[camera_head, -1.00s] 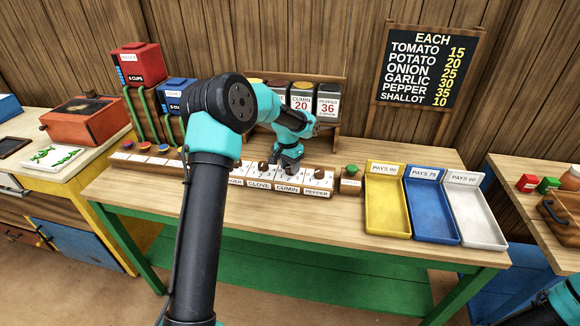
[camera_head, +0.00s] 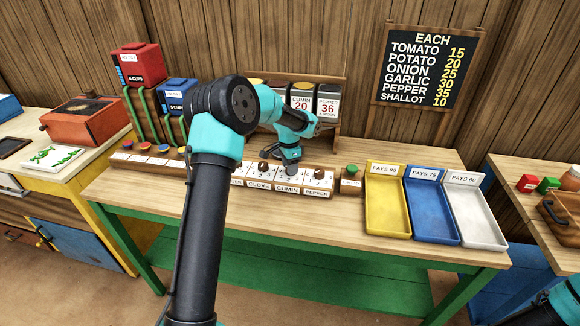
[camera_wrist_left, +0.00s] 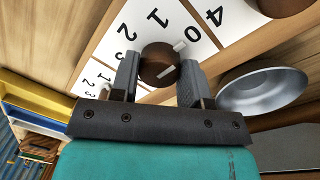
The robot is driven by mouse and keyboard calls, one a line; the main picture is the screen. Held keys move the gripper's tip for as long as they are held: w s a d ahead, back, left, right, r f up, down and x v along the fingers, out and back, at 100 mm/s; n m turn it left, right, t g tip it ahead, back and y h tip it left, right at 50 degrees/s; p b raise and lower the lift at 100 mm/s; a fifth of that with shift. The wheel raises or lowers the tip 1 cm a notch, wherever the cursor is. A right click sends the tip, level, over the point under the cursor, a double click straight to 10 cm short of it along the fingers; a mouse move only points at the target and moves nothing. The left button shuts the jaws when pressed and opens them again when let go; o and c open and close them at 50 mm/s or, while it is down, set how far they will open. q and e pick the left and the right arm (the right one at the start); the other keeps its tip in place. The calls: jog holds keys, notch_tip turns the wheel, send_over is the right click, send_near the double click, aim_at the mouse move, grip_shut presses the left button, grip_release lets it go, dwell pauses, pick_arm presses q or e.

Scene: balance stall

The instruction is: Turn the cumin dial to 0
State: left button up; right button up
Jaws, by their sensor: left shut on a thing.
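The cumin dial (camera_wrist_left: 157,63) is a round brown knob with white marks, on a white plate with black digits 1, 2 and 3 beside it. In the left wrist view it sits between the two fingers of my left gripper (camera_wrist_left: 160,82). One white mark lies on the knob and another just to its upper right; the exact reading is unclear. In the head view my left gripper (camera_head: 292,168) is down over the dial above the CUMIN label (camera_head: 287,189) and hides it. My right gripper is out of the head view; only part of that arm shows bottom right.
The clove dial (camera_head: 263,167) and pepper dial (camera_head: 319,174) stand close on either side. A box with a green knob (camera_head: 351,171) is to the right, then yellow (camera_head: 388,208), blue (camera_head: 430,212) and white (camera_head: 475,218) trays. A metal bowl (camera_wrist_left: 262,91) is near the right finger in the wrist view.

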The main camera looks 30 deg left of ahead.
pick_arm(q)
jog(key=o, duration=0.9)
jog(key=shift+r, duration=0.1)
jog(key=r, duration=1.1)
jog(key=w+a+r, duration=0.1)
jog(key=r, duration=0.5)
jog(key=shift+r, duration=0.1)
